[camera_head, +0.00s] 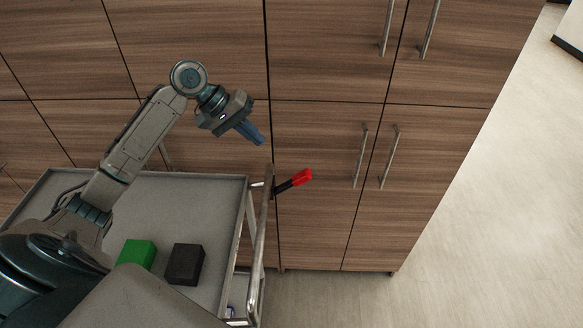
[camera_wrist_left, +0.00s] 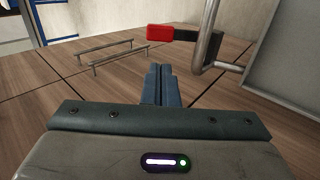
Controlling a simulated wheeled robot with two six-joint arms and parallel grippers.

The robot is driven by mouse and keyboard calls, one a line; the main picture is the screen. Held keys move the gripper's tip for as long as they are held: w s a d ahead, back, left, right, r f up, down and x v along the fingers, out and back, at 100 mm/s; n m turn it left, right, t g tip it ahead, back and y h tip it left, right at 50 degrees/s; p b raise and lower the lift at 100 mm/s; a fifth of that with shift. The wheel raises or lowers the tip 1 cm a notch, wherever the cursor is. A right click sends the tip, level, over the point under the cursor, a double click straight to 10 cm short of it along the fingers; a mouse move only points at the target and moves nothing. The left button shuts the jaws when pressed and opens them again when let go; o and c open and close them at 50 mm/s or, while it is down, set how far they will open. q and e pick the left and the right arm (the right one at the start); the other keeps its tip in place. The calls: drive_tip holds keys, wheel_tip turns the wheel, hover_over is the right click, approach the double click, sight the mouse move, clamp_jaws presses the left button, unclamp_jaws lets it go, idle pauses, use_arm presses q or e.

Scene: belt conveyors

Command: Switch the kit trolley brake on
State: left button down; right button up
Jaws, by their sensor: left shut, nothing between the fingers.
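The kit trolley (camera_head: 222,185) is a grey metal cart at the left of the head view, with a tubular handle rail (camera_head: 262,240) on its right side. The brake lever (camera_head: 295,180) has a red tip and a black arm. It sticks out to the right from the rail's far end, and it also shows at the top of the left wrist view (camera_wrist_left: 162,34). My left gripper (camera_head: 258,139) is shut and empty. In the head view it is above and left of the lever, apart from it. My right gripper is not in view.
A green block (camera_head: 137,253) and a black block (camera_head: 185,264) lie on the trolley top. Wood-grain cabinets (camera_head: 320,135) with bar handles (camera_head: 360,156) stand behind the trolley. The pale floor (camera_head: 500,220) at the right is clear.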

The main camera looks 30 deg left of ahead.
use_arm(q)
drive_tip(key=shift+f, duration=0.1)
drive_tip(key=p, duration=0.5)
approach(299, 174)
drive_tip(key=x, duration=0.6)
drive_tip(key=shift+s+d, duration=0.1)
drive_tip(key=shift+d, duration=0.15)
drive_tip(key=shift+d+f, duration=0.1)
drive_tip(key=shift+f, duration=0.3)
